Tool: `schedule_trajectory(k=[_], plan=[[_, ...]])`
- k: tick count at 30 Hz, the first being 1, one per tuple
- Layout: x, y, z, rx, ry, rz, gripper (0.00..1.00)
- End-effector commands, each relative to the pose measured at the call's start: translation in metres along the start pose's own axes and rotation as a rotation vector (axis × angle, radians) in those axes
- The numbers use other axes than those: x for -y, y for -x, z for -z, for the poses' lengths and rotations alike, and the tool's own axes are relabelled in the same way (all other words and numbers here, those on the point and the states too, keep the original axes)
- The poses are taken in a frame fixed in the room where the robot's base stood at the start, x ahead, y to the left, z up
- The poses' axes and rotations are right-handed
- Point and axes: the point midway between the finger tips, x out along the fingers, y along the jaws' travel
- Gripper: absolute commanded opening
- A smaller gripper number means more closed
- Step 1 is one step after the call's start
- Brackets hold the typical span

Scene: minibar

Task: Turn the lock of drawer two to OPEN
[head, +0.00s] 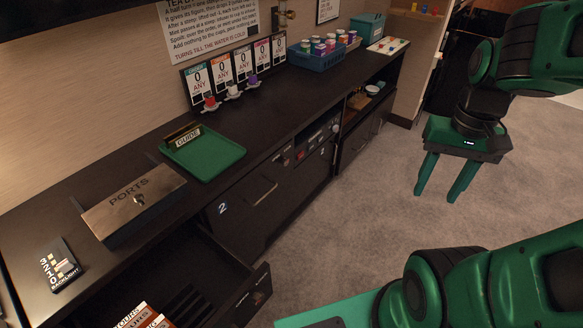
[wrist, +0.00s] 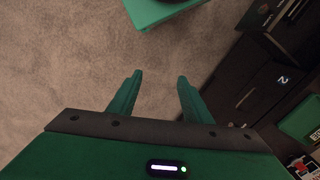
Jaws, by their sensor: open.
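Drawer two (head: 245,212), a dark front marked with a white 2, is closed below the counter in the head view. It has a bar handle (head: 265,192). Small marks and fittings show near its upper right, but I cannot tell which is the lock or how it is set. The 2 front also shows at the right of the wrist view (wrist: 262,85). My gripper (head: 437,193) is open and empty, pointing down over the carpet, well to the right of the drawer and apart from it. Its two green fingers show spread in the wrist view (wrist: 160,76).
An open drawer (head: 262,292) with books juts out at lower left. The counter holds a PORTS box (head: 135,203), a green tray (head: 203,153), price cards (head: 233,68) and a blue basket (head: 318,60). Carpet (head: 350,205) between counter and gripper is clear.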

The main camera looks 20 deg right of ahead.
Motion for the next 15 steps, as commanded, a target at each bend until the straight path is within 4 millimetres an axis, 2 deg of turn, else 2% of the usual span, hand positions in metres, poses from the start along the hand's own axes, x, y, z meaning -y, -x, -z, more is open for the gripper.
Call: schedule_trajectory(k=[8,15], plan=[[0.039,-0.041,0.062,0.047,-0.044,0.033,0.45],[0.081,-0.093,0.107,0.105,-0.105,0.124,0.45]])
